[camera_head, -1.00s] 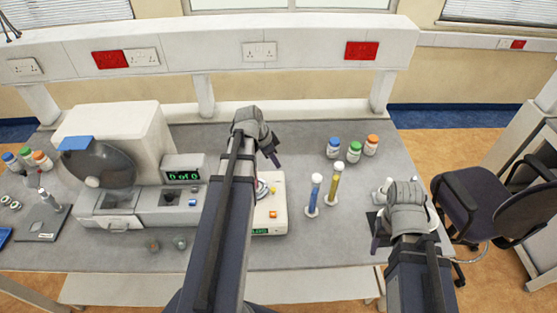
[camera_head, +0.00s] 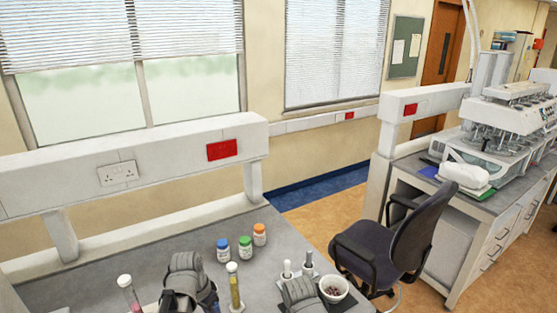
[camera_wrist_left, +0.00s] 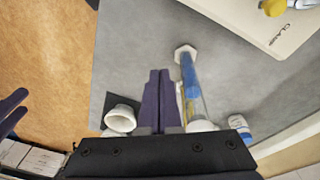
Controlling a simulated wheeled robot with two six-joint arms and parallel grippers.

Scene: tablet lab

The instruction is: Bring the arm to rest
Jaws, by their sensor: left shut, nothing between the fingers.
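My left gripper (camera_head: 188,282) is low in the head view, over the bench between two measuring cylinders. Its dark fingers show in the left wrist view (camera_wrist_left: 160,85), shut together with nothing between them. My right gripper (camera_head: 301,293) is at the bottom of the head view, in front of a white bowl (camera_head: 334,288). Its fingers are hidden, so I cannot tell if it is open or shut.
A pink cylinder (camera_head: 129,294) and a yellow cylinder (camera_head: 234,289) stand near the left gripper. Blue (camera_head: 223,251), green (camera_head: 245,248) and orange-capped (camera_head: 259,235) bottles are behind. A chair (camera_head: 391,244) stands beyond the bench's right end.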

